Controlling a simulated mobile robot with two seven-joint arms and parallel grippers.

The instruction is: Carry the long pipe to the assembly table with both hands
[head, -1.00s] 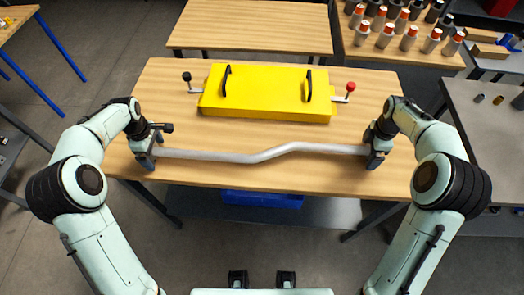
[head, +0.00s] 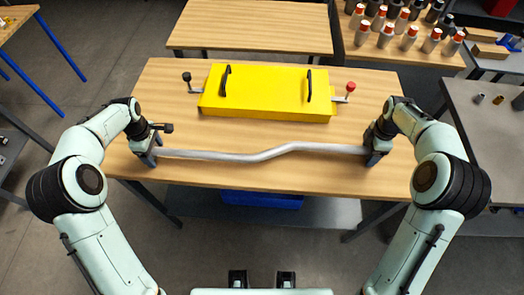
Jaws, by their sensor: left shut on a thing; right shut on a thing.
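The long grey pipe (head: 240,157) runs left to right with a bend near its middle. It shows over the front part of a wooden table (head: 175,95); I cannot tell whether it touches the top. My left gripper (head: 150,153) is shut on the pipe's left end. My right gripper (head: 373,152) is shut on the pipe's right end. The gripper fingers hide the pipe's tips. I cannot tell whether this table is the assembly table.
A yellow box (head: 265,95) with two black handles and side levers stands on the table behind the pipe. Another wooden table (head: 250,25) is bare at the back. Bottles (head: 385,38) stand on a table at the back right. A grey bench (head: 490,130) is at the right.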

